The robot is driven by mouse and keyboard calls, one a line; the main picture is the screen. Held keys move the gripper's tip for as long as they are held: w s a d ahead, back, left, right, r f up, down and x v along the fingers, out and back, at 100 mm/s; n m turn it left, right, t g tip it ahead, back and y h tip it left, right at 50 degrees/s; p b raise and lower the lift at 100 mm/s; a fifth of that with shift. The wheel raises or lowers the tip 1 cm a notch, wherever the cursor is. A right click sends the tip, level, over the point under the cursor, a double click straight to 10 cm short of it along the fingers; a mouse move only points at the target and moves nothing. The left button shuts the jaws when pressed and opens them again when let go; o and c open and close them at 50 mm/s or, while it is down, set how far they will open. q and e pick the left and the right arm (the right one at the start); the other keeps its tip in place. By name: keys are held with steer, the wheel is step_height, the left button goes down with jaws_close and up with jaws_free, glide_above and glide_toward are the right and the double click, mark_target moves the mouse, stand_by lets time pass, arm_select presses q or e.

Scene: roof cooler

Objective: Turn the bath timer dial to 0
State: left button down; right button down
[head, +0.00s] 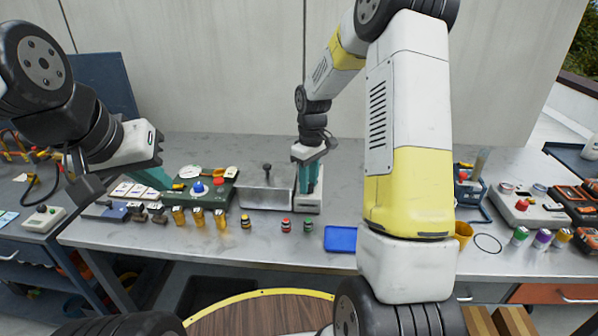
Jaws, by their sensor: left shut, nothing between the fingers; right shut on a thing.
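The bath timer (307,208) is a small pale box on the bench, right beside a metal bath (265,196) with a black knob on its lid. My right gripper (311,184) points down onto the timer from above, its teal fingers shut at the top of the box. The dial is hidden by the fingers, so its setting cannot be read; the fingers appear to be around it. My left gripper (160,180) is shut and empty, left of a dark green panel (217,202).
The panel carries a blue knob and a red button. Yellow-brown vials (199,217) and small jars (285,226) stand along the bench front, with a blue tray (340,239) to their right. A blue stand (470,190) and a red-button box (519,206) are further right.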

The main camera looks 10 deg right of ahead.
steer(key=shift+r+n, duration=0.1)
steer(key=shift+n, duration=0.2)
steer(key=c, duration=1.1)
jaws_free()
step_height(320, 180, up, 7)
steer(key=shift+w+d+r, duration=0.1)
steer(key=shift+w, duration=0.05)
steer(key=shift+r, duration=0.25)
